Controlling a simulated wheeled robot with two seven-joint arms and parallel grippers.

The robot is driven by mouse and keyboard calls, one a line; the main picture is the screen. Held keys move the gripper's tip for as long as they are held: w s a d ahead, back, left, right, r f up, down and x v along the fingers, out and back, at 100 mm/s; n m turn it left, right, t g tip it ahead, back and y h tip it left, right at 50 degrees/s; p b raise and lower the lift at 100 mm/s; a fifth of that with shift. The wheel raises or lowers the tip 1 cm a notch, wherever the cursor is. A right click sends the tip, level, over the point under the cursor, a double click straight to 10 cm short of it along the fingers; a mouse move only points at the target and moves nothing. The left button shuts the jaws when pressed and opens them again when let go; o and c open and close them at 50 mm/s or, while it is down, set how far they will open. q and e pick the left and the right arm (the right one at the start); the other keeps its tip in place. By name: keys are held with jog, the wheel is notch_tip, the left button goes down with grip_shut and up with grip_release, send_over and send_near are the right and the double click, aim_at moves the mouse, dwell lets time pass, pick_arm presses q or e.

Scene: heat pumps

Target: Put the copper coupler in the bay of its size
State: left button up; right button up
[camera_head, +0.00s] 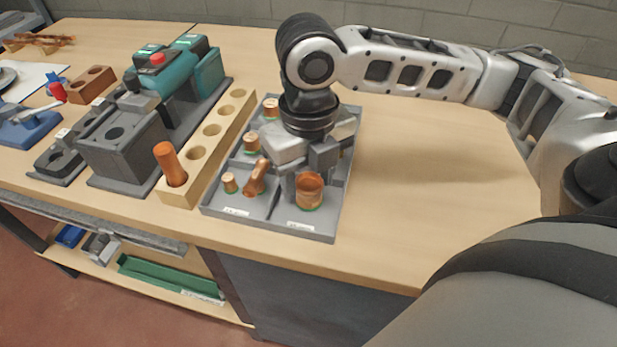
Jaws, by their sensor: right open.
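A grey divided tray (207,210) lies on the bench with copper fittings in its bays. A wide copper coupler (310,191) stands upright in the front right bay, with a green ring at its foot. A small coupler (229,182) and a longer, tilted copper piece (257,178) are in the front left bay. Other couplers stand behind in the left column, one in the middle (251,143) and one at the back (271,107). My right gripper (304,172) is open, pointing down over the tray right behind the wide coupler. I cannot tell whether it touches it. My arm hides the rear right bays.
A wooden block with holes (208,142) stands left of the tray, with a copper tube (169,162) upright in its front hole. Further left are a grey fixture (126,147) and a teal machine (178,78). The bench right of the tray is clear.

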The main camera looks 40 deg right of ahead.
aim_at(309, 182)
notch_tip(309, 182, up, 12)
jog(key=p, duration=0.2)
jog(key=shift+f, duration=0.15)
jog(key=shift+s+f, duration=0.1)
dwell(0.4)
